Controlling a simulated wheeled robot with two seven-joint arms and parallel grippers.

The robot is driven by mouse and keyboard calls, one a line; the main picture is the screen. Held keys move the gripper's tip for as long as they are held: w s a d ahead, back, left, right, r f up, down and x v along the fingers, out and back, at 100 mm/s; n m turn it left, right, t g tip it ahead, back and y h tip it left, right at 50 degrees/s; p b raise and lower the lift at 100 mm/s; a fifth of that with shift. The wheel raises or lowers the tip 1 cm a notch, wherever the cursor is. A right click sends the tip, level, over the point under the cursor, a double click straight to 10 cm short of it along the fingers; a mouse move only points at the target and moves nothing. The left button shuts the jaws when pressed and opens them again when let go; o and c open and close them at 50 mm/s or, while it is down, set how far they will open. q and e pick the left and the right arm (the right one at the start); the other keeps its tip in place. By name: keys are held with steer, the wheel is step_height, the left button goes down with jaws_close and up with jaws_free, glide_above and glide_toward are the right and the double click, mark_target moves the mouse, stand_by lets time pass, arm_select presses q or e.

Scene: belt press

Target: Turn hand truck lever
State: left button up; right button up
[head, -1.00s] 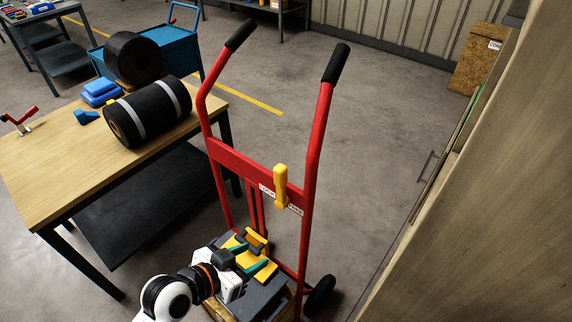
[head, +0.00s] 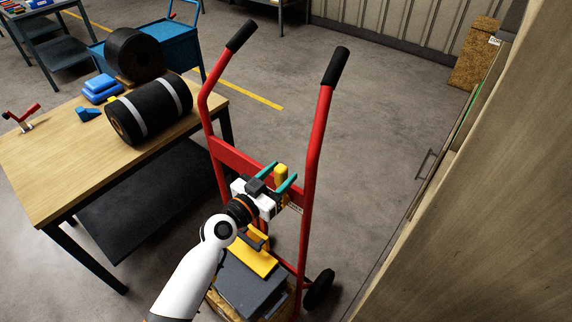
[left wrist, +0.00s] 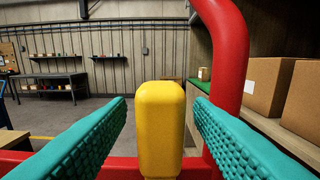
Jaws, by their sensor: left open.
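The yellow lever (head: 281,173) stands upright at the red crossbar of the hand truck (head: 314,150). In the left wrist view the lever (left wrist: 161,128) rises in the middle, between my two teal fingers. My left gripper (head: 281,172) is open, with one finger on each side of the lever and a visible gap to both. In the wrist view the left gripper (left wrist: 161,125) frames the lever, and a red tube of the truck rises behind on the right. The lever's lower part and most of its label are hidden by the gripper. My right gripper is not in view.
A grey box with a yellow clamp-like piece (head: 254,262) sits low on the truck. A wooden table (head: 60,170) with black rolls (head: 147,110) stands left. A tall wooden panel (head: 480,190) is close on the right. Open floor lies behind the truck.

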arm_select(q)
steer(key=shift+x, duration=1.35)
steer(key=shift+c, duration=0.6)
jaws_close()
